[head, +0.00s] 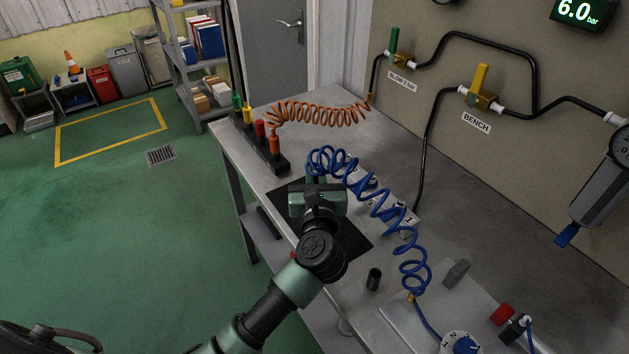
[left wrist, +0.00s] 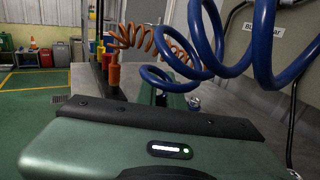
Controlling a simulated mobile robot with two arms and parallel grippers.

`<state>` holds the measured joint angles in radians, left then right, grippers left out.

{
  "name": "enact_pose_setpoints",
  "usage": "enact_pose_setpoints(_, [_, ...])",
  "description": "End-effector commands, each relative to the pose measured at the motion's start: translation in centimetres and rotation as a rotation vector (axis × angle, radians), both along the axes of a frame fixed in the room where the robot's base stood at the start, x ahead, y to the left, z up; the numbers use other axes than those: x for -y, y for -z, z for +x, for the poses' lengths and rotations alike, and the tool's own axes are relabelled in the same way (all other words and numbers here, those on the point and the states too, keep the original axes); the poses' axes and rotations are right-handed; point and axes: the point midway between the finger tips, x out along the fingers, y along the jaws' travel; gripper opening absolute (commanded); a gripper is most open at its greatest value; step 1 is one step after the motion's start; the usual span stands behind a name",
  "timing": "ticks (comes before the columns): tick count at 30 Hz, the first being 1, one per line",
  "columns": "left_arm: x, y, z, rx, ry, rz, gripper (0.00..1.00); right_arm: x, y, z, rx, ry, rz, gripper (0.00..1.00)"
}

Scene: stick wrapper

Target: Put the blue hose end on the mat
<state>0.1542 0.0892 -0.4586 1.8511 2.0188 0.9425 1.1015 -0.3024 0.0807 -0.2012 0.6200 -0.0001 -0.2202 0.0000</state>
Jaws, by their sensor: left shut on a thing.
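The blue coiled hose (head: 383,208) arches from the grey plate at the front right up to my left gripper (head: 315,181). Its blue loops fill the upper right of the left wrist view (left wrist: 263,50). My left gripper is shut on the blue hose end, which is mostly hidden by the gripper body. The black mat (head: 351,241) lies flat on the bench, partly covered by my gripper and arm. The gripper is over the mat's far part in the head view; I cannot tell the exact height.
A black rack (head: 270,163) with coloured handles stands at the bench's left edge, beyond the mat. An orange coiled hose (head: 320,114) runs from it to the wall panel. Small numbered parts (head: 405,215) lie right of the mat. A dark cylinder (head: 374,279) stands nearer.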

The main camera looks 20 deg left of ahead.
Motion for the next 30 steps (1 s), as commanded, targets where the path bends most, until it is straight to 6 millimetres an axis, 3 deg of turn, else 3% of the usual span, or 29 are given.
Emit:
enact_pose_setpoints(9, [-0.1, 4.1, 0.0, -0.001, 0.0, 0.004, 0.0, 0.2, 0.4, 0.2, 0.002, 0.002, -0.003, 0.36])
enact_pose_setpoints(22, [0.0, 4.8, 0.0, 0.0, -0.001, -0.001, 0.0, 0.2, 0.9, 0.2, 0.002, 0.002, -0.001, 0.36])
enact_pose_setpoints(24, [0.0, 4.6, 0.0, 0.0, -0.001, 0.0, 0.28, 0.2, 0.7, 0.2, 0.002, 0.002, -0.001, 0.36])
enact_pose_setpoints(30, [0.0, 4.6, 0.0, 0.0, -0.001, 0.0, 0.3, 0.1, 0.7, 0.2, 0.002, 0.001, -0.001, 0.36])
